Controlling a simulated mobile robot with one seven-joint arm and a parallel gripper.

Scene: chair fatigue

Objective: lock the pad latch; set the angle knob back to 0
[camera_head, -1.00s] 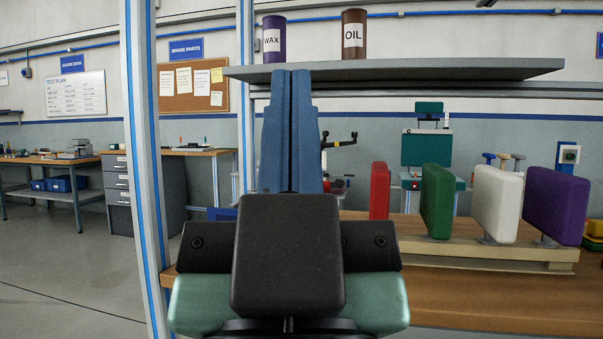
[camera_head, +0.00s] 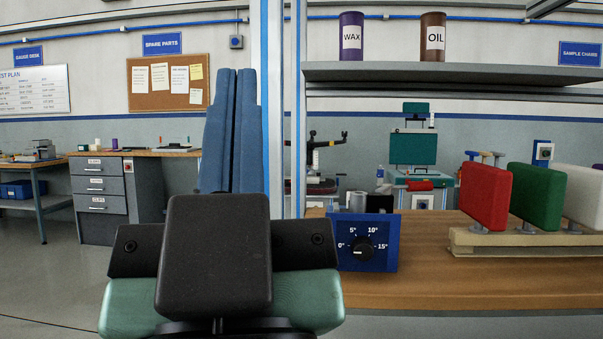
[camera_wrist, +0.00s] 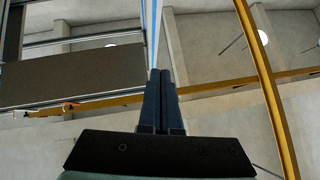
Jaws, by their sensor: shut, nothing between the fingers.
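My gripper (camera_head: 237,76) stands upright left of centre in the head view, its two blue fingers pressed together with nothing between them. It also shows in the wrist view (camera_wrist: 161,75), pointing up at the ceiling. A blue dial box (camera_head: 384,258) sits on the wooden bench right of my gripper, apart from it. Its black angle knob (camera_head: 362,248) faces me, with marks for 0°, 5°, 10° and 15°; its exact pointer setting is too small to tell. I cannot make out a pad latch in either view.
Red (camera_head: 486,196), green (camera_head: 534,197) and white (camera_head: 584,197) pads stand on a wooden rack (camera_head: 520,243) at the right of the bench (camera_head: 430,290). A shelf (camera_head: 450,72) with wax and oil cans hangs above. A post (camera_head: 271,100) rises just behind my gripper.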

